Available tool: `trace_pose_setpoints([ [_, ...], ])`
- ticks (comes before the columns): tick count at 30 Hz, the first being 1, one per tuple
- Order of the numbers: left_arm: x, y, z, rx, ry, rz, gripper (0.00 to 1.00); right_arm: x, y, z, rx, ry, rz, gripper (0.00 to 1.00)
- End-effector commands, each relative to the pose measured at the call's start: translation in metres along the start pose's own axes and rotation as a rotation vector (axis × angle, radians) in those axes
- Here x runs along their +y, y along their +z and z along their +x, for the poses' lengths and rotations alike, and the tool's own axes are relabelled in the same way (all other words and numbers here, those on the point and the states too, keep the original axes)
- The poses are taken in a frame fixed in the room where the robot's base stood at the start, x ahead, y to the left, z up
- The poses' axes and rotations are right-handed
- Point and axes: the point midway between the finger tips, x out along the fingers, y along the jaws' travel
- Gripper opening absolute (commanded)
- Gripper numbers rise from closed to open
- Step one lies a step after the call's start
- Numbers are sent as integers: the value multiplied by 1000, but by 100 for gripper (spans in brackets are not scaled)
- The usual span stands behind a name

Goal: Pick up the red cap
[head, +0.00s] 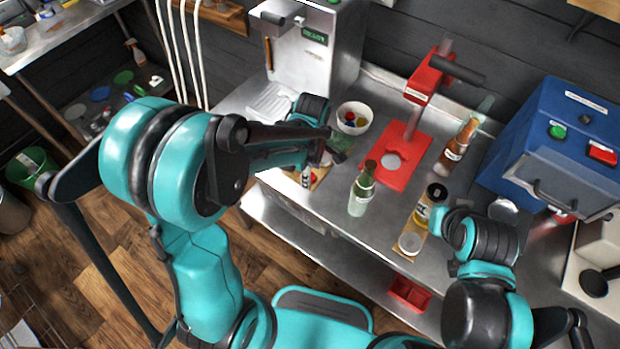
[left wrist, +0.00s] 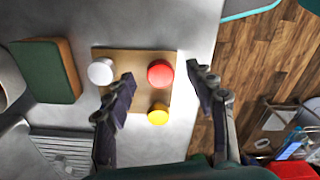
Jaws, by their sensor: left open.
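The red cap (left wrist: 160,73) lies on a tan board (left wrist: 135,62) in the left wrist view. A white cap (left wrist: 101,71) is to its left and a yellow cap (left wrist: 158,114) is just below it. My left gripper (left wrist: 163,84) is open and empty, with the red cap showing between its fingers, nearer the right one. In the head view my left gripper (head: 331,152) hangs over the left front of the steel table, and its arm and fingers partly hide the board (head: 318,181). My right arm shows at the right, but its fingers are not visible.
A red press (head: 398,160), a brown bottle (head: 459,142) and a blue machine (head: 560,140) stand farther right. In the left wrist view, a green-topped block (left wrist: 45,72) lies left of the board.

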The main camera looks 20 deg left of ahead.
Motion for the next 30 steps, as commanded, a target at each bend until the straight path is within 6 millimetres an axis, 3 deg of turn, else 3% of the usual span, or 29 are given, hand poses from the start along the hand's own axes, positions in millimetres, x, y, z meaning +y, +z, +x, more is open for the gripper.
trace_pose_setpoints([
  [8, 0, 0, 5, 0, 0, 0, 56, 0, 1, 1, 0, 0, 0, 40],
  [15, 0, 0, 5, 0, 0, 1, 25, 0, 1, 1, 0, 0, 0, 40],
  [25, 0, 0, 4, 0, 1, 1, 24, 0, 0, 1, 0, 0, 0, 40],
  [30, 0, 0, -17, 0, 1, 1, 24, 0, -4, -6, 0, 0, 0, 40],
])
